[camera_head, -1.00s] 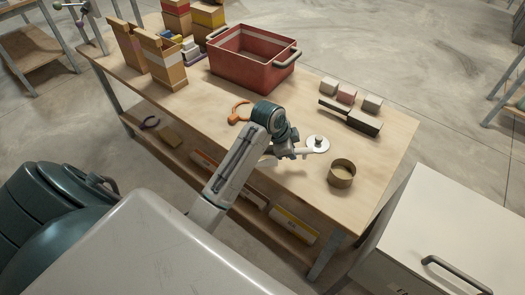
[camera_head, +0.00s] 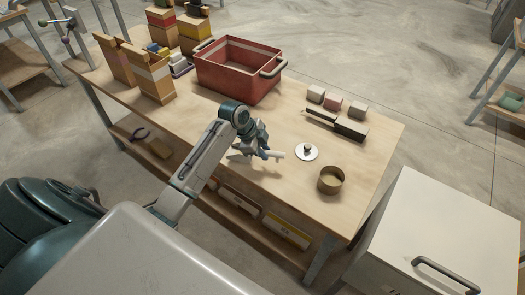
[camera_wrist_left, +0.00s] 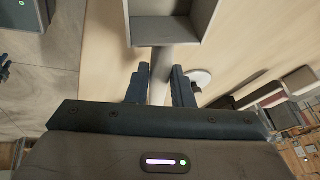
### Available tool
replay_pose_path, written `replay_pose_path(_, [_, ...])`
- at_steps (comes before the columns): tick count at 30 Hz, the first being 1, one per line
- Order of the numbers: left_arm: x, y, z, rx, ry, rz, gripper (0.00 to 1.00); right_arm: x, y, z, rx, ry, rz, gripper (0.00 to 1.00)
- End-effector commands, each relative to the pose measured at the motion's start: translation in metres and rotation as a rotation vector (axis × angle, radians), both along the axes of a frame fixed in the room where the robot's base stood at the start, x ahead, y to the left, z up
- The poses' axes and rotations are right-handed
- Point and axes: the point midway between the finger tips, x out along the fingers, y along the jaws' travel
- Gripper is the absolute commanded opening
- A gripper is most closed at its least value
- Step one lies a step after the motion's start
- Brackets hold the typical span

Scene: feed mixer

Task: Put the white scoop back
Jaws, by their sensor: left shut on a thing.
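My left gripper (camera_head: 262,151) is over the front part of the wooden table and is shut on the white scoop (camera_head: 276,155). In the left wrist view, the gripper's fingers (camera_wrist_left: 162,84) close around the scoop's round pale handle, and its boxy scoop head (camera_wrist_left: 165,34) reaches ahead, partly cut off by the frame. In the head view the scoop is small and partly hidden by the gripper. I cannot tell whether it touches the table (camera_head: 375,150). My right gripper is not in view.
A white lid with a knob (camera_head: 307,152) and an open brass tin (camera_head: 331,180) are right of the gripper. Behind are small blocks (camera_head: 335,102), a dark-handled tool (camera_head: 350,129) and a red bin (camera_head: 238,75). Paper bags (camera_head: 152,75) stand at left. A white cabinet (camera_head: 425,225) is at right.

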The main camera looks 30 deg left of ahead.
Motion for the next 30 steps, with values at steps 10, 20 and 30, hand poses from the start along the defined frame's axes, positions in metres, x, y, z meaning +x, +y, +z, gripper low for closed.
replay_pose_path(10, [0.01, 0.009, -0.023, -0.001, 0.004, 0.0, 0.0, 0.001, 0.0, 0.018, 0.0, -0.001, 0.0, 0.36])
replay_pose_path(20, [0.01, 0.009, -0.037, 0.0, 0.0, -0.001, 0.0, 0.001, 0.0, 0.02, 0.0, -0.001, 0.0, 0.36])
replay_pose_path(30, [0.01, 0.009, -0.04, 0.0, 0.0, -0.001, 0.42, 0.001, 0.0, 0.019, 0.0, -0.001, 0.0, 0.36])
